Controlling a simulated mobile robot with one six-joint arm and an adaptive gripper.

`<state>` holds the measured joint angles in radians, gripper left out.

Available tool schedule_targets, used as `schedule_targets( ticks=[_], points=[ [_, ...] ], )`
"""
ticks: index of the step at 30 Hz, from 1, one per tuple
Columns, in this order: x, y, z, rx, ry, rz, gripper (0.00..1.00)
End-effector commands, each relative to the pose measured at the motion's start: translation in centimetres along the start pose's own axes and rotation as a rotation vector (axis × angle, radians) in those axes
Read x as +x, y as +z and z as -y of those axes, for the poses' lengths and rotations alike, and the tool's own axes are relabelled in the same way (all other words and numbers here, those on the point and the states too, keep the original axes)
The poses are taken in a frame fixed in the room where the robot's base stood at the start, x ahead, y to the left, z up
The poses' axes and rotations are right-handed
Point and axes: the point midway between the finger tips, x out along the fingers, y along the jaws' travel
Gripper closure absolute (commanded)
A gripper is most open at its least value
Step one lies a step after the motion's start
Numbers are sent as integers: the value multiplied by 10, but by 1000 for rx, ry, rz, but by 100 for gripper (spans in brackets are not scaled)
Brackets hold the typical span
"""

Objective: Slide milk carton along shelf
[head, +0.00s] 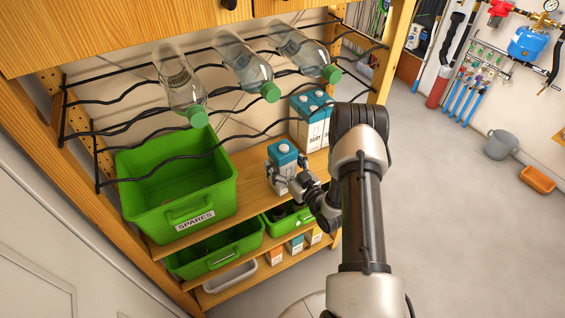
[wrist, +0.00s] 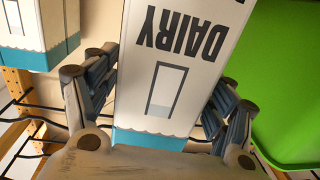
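The milk carton (head: 283,151), white with a teal top, stands upright on the wooden shelf (head: 253,183), right of the green bin. My gripper (head: 290,184) reaches it from the front right, low on its body, and covers part of its front. In the wrist view the carton (wrist: 182,60) appears upside down with "DAIRY" on its face. One finger of my gripper (wrist: 165,82) lies against each side of it, with no clear gap. The carton's base is partly hidden by my gripper in the head view.
More teal-topped cartons (head: 311,118) stand behind and right on the same shelf. A green "SPARES" bin (head: 185,213) stands left, with bare shelf between it and the carton. Bottles (head: 181,85) lie on the wire rack (head: 103,131) above.

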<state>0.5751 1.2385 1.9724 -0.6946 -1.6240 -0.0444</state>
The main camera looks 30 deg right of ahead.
Motion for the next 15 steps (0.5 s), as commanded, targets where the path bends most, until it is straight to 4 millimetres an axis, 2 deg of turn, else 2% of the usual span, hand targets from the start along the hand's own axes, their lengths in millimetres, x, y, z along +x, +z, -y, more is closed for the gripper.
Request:
schedule_targets(
  ticks=[2, 15],
  points=[
    [0, 0, 0, 0, 0, 0, 32],
    [0, 0, 0, 0, 0, 0, 62]
  ],
)
